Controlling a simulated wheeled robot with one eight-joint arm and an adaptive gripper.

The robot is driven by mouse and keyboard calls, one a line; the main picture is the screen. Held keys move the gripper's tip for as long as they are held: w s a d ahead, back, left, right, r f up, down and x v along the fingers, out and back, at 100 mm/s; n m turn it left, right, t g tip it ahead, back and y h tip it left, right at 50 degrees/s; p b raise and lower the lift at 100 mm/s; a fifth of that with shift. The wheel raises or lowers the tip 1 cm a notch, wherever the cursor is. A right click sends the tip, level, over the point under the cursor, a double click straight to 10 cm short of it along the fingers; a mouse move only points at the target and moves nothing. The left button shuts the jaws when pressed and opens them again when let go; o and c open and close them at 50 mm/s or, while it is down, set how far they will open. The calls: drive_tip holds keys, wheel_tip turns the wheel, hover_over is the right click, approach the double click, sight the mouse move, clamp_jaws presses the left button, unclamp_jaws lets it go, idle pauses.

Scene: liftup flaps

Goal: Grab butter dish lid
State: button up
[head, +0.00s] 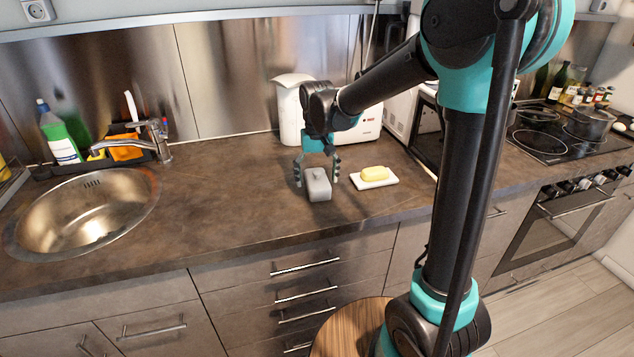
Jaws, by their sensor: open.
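The butter dish lid (318,187) is a small grey box-shaped cover with a little knob on top. It sits on the brown countertop in the head view, just left of the butter dish. The white butter dish (387,183) holds a yellow block of butter (375,173) and is uncovered. My gripper (317,180) points down over the lid, its open fingers to the left and right of it. I cannot tell whether the fingers touch the lid.
A white pitcher (290,108) and a white appliance (366,124) stand behind my gripper. A sink (85,212) is at the left, with a green-and-white bottle (58,138) behind it. A stove with pots (588,123) is at the right. The counter (230,195) between sink and lid is clear.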

drive_tip(key=shift+f, duration=0.3)
drive_tip(key=shift+c, duration=0.5)
drive_tip(key=c, duration=1.2)
drive_tip(key=shift+c, duration=0.2)
drive_tip(key=shift+r, duration=0.1)
